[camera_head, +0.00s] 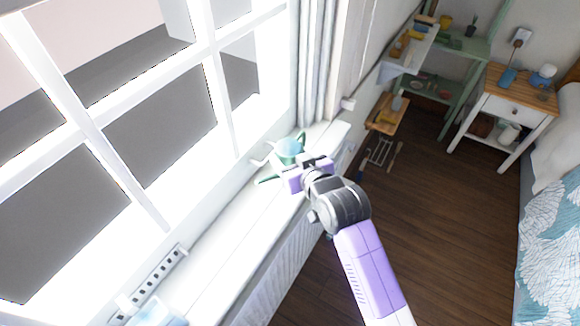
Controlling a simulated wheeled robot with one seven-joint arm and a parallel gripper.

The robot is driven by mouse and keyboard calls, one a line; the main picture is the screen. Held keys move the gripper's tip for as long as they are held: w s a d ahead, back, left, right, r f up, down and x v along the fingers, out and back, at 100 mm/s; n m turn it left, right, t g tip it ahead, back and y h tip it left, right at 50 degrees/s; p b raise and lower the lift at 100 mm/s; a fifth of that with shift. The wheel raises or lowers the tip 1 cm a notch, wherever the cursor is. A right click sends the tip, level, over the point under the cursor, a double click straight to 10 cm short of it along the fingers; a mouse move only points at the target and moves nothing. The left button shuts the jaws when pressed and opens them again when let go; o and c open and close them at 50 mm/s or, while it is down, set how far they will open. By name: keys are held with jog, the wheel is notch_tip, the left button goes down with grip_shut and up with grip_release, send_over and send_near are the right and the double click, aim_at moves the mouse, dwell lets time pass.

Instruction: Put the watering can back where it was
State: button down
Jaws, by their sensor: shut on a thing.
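A small teal-green watering can (289,148) with a pale blue top is at the window sill (232,235), near the sill's far end beside the curtain. My gripper (293,172) reaches over the sill from the right and is shut on the watering can. The gripper's purple and black body hides the can's lower part and the fingertips. I cannot tell whether the can touches the sill or is held just above it.
The window frame (105,155) borders the sill on the left, and a curtain (315,60) hangs behind. A pale blue object (157,313) lies at the sill's near end. A white nightstand (505,108) and bed (552,215) stand right.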

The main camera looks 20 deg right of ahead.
jog(key=shift+f, duration=2.35)
jog(key=shift+f, duration=0.15)
jog(key=shift+c, duration=1.8)
grip_release()
jog(key=b+v, duration=0.1)
jog(key=v, duration=1.1)
